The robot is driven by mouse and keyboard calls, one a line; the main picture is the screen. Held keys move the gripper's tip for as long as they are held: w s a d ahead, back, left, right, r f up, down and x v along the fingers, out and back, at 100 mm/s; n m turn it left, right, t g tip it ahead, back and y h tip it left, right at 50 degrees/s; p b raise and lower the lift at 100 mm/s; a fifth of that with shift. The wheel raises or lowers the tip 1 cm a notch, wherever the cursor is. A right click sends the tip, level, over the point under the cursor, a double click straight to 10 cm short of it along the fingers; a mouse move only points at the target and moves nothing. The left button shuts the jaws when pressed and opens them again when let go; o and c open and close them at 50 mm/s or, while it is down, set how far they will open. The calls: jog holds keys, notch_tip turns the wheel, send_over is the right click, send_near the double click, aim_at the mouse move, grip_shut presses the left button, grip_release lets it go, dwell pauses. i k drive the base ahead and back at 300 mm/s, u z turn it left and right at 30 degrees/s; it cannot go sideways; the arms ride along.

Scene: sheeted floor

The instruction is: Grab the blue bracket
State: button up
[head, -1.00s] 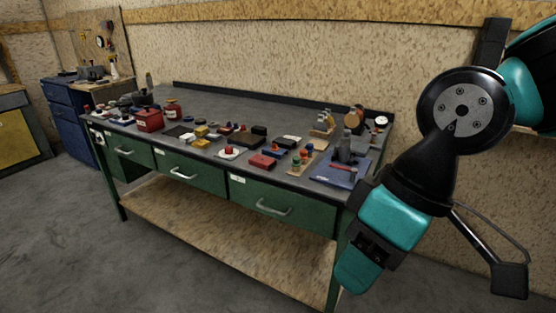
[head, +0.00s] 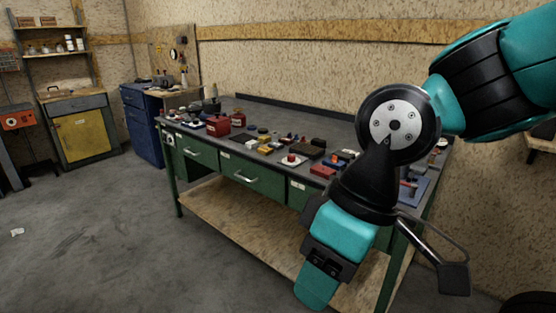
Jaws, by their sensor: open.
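No blue bracket can be told for sure among the small parts on the green workbench (head: 263,178). A small blue item (head: 347,154) lies near the bench's middle right, just left of my arm; its shape is too small to make out. My gripper (head: 320,284) is at the low end of my teal and black arm, in front of the bench and apart from the parts on it. It is open and nothing shows in it, though its fingers are hard to make out. My arm hides much of the bench's right end.
A red box (head: 218,126) and several small parts crowd the bench top. A blue mat (head: 421,188) shows partly behind my arm. A blue cabinet (head: 143,125) and a yellow-doored cabinet (head: 84,137) stand at the left. The floor (head: 110,235) at left front is mostly clear.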

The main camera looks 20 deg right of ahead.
aim_at(325, 162)
jog(key=u, duration=0.7)
jog(key=i, duration=2.3)
jog(key=z, duration=0.85)
jog(key=i, duration=0.7)
jog(key=z, duration=1.15)
jog(key=i, duration=0.35)
jog(key=z, duration=0.25)
